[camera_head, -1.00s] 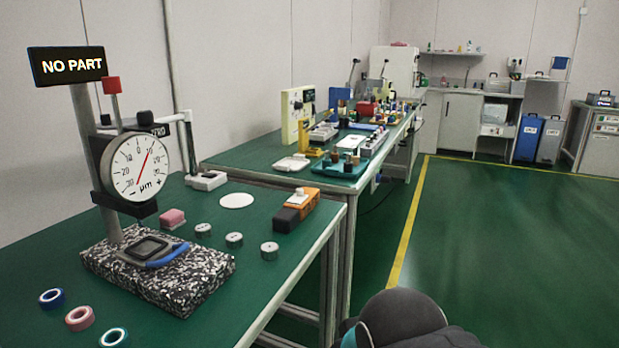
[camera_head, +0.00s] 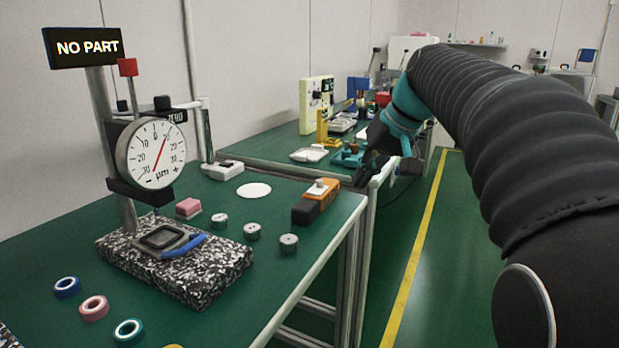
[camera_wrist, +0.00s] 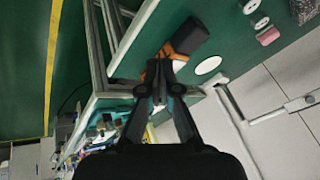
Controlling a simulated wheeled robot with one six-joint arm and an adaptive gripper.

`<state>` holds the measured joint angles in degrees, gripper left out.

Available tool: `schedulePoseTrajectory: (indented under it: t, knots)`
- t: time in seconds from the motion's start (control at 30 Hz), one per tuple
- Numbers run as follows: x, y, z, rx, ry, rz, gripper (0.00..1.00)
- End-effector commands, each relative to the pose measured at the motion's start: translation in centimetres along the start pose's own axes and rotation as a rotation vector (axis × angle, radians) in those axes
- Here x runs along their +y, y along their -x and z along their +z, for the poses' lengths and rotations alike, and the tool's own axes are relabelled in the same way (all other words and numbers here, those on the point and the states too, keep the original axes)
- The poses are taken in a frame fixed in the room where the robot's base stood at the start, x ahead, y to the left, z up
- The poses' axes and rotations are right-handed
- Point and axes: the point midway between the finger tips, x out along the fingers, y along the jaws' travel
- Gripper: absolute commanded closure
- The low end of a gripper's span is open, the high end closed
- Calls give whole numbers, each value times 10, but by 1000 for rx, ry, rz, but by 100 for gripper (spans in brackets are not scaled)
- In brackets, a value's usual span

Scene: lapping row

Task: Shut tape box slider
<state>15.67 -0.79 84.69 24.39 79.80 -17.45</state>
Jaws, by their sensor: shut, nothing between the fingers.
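An orange and dark box (camera_head: 317,202) with a small pale knob on top lies near the right edge of the near green table. It looks like the tape box, but I cannot tell how far its slider is open. In the wrist view the box (camera_wrist: 189,37) shows just beyond the fingertips, partly hidden by them. My gripper (camera_head: 364,172) is shut and empty, above and to the right of the box in the head view, apart from it. Its fingers also show in the wrist view (camera_wrist: 158,92).
A dial gauge (camera_head: 152,152) stands on a speckled block (camera_head: 205,278) at left. Several tape rings (camera_head: 94,308) and small metal cylinders (camera_head: 289,243) lie on the near table. A farther bench holds many items.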

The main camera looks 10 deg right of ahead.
Motion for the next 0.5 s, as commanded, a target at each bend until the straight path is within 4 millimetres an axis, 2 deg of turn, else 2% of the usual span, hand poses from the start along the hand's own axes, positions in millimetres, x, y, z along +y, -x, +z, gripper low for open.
schedulePoseTrajectory:
  t: [0.03, 0.2, 0.3, 0.5]
  knots:
    - [11, 0, -20, 0, 2, -24, 100]
    - [36, 4, -67, 7, 40, -106, 100]
    - [48, 6, -84, 13, 62, -142, 100]
    - [59, 7, -98, 19, 89, -176, 100]
